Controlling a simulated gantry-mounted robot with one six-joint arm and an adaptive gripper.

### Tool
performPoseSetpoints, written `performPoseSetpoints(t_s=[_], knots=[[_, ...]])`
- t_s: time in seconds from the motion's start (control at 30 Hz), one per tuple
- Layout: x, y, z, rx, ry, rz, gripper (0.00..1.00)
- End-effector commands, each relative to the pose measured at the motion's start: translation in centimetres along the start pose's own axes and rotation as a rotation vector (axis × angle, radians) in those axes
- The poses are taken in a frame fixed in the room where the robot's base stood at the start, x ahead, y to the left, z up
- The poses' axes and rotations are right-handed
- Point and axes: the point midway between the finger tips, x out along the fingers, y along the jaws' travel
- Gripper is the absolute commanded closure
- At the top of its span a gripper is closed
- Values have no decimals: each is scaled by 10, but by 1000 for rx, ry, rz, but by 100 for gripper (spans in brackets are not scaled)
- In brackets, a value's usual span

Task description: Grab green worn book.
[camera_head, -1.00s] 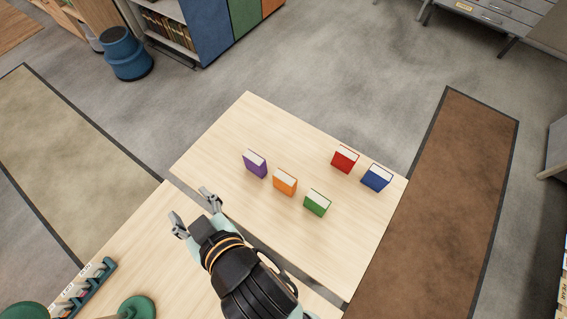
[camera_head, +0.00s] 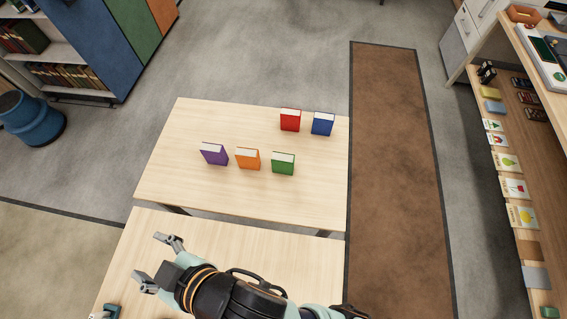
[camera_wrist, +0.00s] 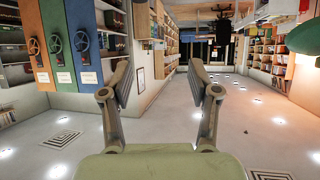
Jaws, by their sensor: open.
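The green book (camera_head: 283,164) stands upright on the far wooden table (camera_head: 190,185), at the right end of the front row. An orange book (camera_head: 248,159) and a purple book (camera_head: 214,154) stand to its left. A red book (camera_head: 290,121) and a blue book (camera_head: 322,124) stand behind it. My gripper (camera_head: 156,259) is open and empty over the near table, left of and in front of the green book, well apart from it.
The near wooden table (camera_head: 270,255) lies in front, with a narrow gap between the two tables. Shelves with cards and boxes (camera_head: 510,190) line the right side. A blue stool (camera_head: 30,120) stands at the left. The far table's front left is clear.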

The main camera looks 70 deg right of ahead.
Motion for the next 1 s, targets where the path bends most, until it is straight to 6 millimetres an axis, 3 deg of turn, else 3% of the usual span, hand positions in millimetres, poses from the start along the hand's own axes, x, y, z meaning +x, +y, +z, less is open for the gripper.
performPoseSetpoints(t_s=[0.33,0.4,0.47,0.57,0.6,0.7,0.8,0.83,0.9,1.0], knots=[[1,1,0,-1,-2,1,34],[12,11,6,-14,-30,22,34],[33,34,17,-43,-91,60,34],[81,107,52,-118,-283,146,34],[97,146,71,-149,-386,171,34],[113,246,125,-198,-650,175,34],[98,329,177,-205,-869,106,34],[90,348,190,-201,-920,77,34],[70,381,216,-187,-1011,8,34],[47,407,239,-171,-1081,-69,34]])
